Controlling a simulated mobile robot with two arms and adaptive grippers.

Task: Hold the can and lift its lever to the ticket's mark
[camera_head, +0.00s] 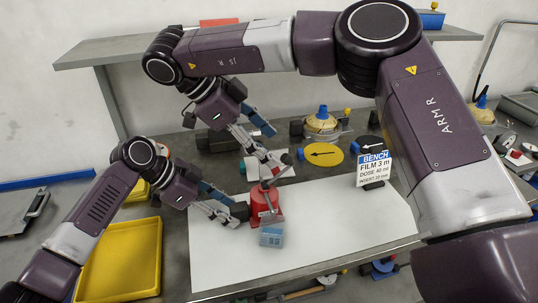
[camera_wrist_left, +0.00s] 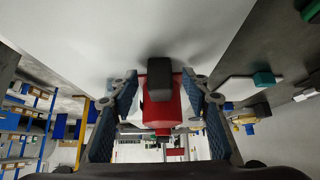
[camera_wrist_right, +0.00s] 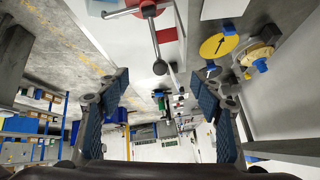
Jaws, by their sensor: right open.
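The red can (camera_head: 266,203) stands on the white sheet, with a dark block (camera_wrist_left: 160,80) on the side facing my left gripper. Its grey lever shows in the right wrist view, ending in a dark round knob (camera_wrist_right: 159,67). My left gripper (camera_head: 236,212) has its fingers on either side of the dark block; whether they touch it is unclear. My right gripper (camera_head: 265,147) is open and empty, above and behind the can, apart from the lever. The ticket (camera_head: 374,170) stands at the right, reading "BENCH", "FILM 3 m", "DOSE 40 ml" and "INSERT 20 mm".
A pale blue box (camera_head: 271,236) is just in front of the can. A yellow tray (camera_head: 120,262) is at the left. A yellow disc with an arrow (camera_head: 323,154) and a capped pot (camera_head: 321,122) are behind. The white sheet (camera_head: 340,225) is clear right of the can.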

